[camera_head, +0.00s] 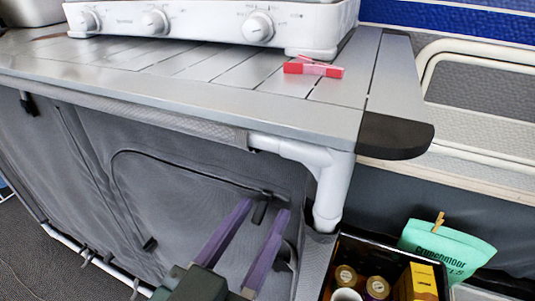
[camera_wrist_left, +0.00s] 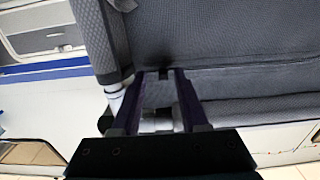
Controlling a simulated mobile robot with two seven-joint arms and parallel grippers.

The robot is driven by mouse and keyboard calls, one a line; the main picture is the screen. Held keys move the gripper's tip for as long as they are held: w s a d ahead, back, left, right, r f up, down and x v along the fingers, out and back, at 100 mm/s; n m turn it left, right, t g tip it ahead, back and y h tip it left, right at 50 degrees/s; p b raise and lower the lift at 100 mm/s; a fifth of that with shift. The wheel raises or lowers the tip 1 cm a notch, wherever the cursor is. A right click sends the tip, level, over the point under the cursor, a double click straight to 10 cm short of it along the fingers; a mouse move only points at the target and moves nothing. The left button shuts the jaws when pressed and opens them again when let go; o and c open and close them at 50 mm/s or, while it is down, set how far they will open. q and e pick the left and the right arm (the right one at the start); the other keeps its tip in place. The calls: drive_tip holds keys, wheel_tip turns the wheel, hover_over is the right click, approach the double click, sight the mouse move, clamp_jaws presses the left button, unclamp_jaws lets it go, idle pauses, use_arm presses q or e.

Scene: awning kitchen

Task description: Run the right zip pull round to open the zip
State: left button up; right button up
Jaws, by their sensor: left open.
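The grey fabric front (camera_head: 92,150) of the kitchen stand has a curved dark zip line (camera_head: 150,152) that arches over a panel. The right zip pull (camera_head: 260,212), a dark tab, hangs at the upper right end of the arch. A second dark pull (camera_head: 149,244) sits lower left. My left gripper (camera_head: 264,209) is open, its two purple fingers on either side of the right pull in the picture; I cannot tell whether they touch it. In the left wrist view the open fingers (camera_wrist_left: 159,75) point at grey fabric, with a small dark shape between the tips. My right gripper is not in view.
A slatted grey worktop (camera_head: 225,72) overhangs the fabric and carries a white stove (camera_head: 205,22) and a red clip (camera_head: 314,68). A white frame leg (camera_head: 332,185) stands right of the gripper. A crate with jars (camera_head: 376,288) and a mint bag (camera_head: 445,250) is lower right.

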use_arm(q)
drive_tip(key=p+v, duration=0.2)
drive_tip(key=v, duration=0.8)
drive_tip(key=shift+w+r, duration=0.1)
drive_tip(key=shift+r, duration=0.05)
